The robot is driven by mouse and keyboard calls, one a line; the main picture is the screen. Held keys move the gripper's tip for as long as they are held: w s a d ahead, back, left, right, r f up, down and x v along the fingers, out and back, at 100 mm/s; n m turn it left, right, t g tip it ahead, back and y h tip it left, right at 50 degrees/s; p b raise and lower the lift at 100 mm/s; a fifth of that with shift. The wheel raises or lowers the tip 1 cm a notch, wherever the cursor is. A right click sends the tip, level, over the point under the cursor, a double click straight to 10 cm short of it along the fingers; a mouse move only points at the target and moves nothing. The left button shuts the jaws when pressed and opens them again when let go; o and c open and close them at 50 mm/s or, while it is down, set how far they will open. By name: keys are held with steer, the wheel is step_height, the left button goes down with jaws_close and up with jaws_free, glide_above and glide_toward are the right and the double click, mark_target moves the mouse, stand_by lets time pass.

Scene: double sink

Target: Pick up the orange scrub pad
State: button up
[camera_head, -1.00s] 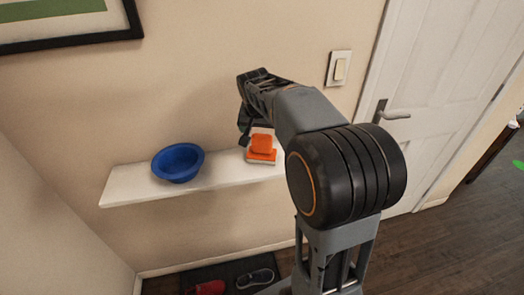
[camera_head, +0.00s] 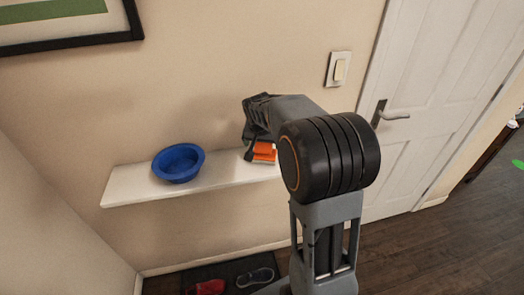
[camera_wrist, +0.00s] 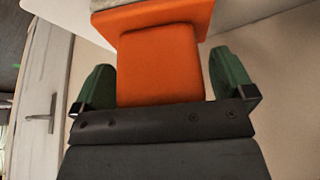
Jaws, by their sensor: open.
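An orange scrub pad (camera_head: 264,150) lies on the white wall shelf, right of the blue bowl, partly hidden by my gripper (camera_head: 250,143). In the wrist view an orange block (camera_wrist: 158,62) sits between the two green fingers of my gripper (camera_wrist: 161,62). Gaps show between the block and both fingers, so the gripper is open around it. A second orange piece with a pale grey layer (camera_wrist: 160,14) shows against the block, at the top of that view. I cannot tell whether the two orange pieces are joined.
The blue bowl (camera_head: 178,163) stands on the shelf (camera_head: 130,187) to the left. The wall is close behind the shelf. A light switch (camera_head: 339,69) and a white door (camera_head: 430,100) are on the right. Shoes (camera_head: 255,277) lie on a dark mat below.

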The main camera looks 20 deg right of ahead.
steer(key=shift+c, duration=0.5)
steer(key=c, duration=1)
steer(key=shift+o, duration=0.2)
steer(key=shift+r, duration=0.6)
step_height(320, 180, up, 2)
steer(key=shift+r, duration=0.15)
steer(key=s+d+r+b, duration=0.1)
steer(key=s+d+r, duration=0.1)
steer(key=s+r, duration=0.2)
steer(key=s+d+r+b, duration=0.1)
steer(key=s+d+r, duration=0.2)
steer(key=s+r, duration=0.2)
steer(key=s, duration=0.3)
steer(key=shift+s+d+r, duration=0.25)
steer(key=shift+s+d, duration=0.05)
steer(key=shift+s, duration=0.1)
